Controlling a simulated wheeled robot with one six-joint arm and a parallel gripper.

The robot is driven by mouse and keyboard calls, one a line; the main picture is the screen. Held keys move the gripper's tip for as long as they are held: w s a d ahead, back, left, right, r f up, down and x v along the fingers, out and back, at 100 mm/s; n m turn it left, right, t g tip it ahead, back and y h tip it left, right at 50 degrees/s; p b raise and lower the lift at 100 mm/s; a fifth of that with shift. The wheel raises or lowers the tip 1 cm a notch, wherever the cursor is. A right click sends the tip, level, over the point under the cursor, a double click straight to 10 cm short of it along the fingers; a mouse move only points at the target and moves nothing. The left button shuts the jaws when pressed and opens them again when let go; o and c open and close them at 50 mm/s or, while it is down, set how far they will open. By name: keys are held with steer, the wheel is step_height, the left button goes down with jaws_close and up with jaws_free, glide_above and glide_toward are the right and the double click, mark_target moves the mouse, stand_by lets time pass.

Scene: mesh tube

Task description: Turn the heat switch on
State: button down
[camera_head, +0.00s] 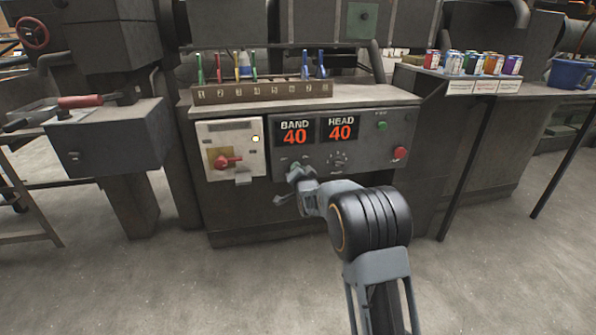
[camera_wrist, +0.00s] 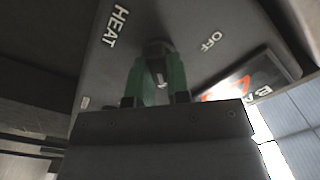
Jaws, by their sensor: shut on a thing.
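The heat switch (camera_wrist: 157,47) is a small dark knob on the grey control panel (camera_head: 362,150). In the wrist view it lies between the HEAT label and the OFF label. My gripper (camera_wrist: 158,80) has its green fingers closed on either side of the knob, with a small white mark showing between them. In the head view my gripper (camera_head: 294,178) is at the panel's lower left, below the BAND display, and hides the switch. The switch's exact setting cannot be told.
Red displays read BAND 40 (camera_head: 295,132) and HEAD 40 (camera_head: 340,129). A white box (camera_head: 245,160) with a red rotary handle (camera_head: 228,162) and a lit lamp is left of the panel. A dial (camera_head: 337,159), green button (camera_head: 382,126) and red button (camera_head: 400,153) are to the right.

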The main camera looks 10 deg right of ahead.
steer(key=shift+r, duration=0.1)
stand_by(0.3)
steer(key=c, duration=1.1)
jaws_free()
steer(key=s+p, duration=0.3)
steer(key=s, duration=1)
steer(key=shift+s+p, duration=0.35)
steer(key=shift+s, duration=0.05)
steer(key=s+r+n+g+p, duration=0.3)
steer(key=s+r+g+p, duration=0.35)
steer(key=r+p, duration=0.8)
steer(key=s+r+n+g+p, duration=0.3)
steer(key=s+r+p, duration=0.6)
steer(key=r+p, duration=0.55)
steer(key=s+r+n+g+p, duration=0.1)
steer(key=s+r+p, duration=0.2)
steer(key=s, duration=0.1)
steer(key=s+r+n+g+p, duration=0.1)
steer(key=s+r+g+p, duration=0.1)
steer(key=s+r+p, duration=0.1)
steer(key=s+r+n+g+p, duration=0.1)
steer(key=s+r+g+p, duration=0.1)
steer(key=s+r+p, duration=0.1)
steer(key=shift+s+a+r+p, duration=0.2)
steer(key=shift+s+r, duration=0.15)
steer(key=shift+s, duration=0.2)
steer(key=shift+s+a+r+p, duration=0.2)
steer(key=shift+s+r, duration=0.15)
steer(key=shift+s, duration=0.2)
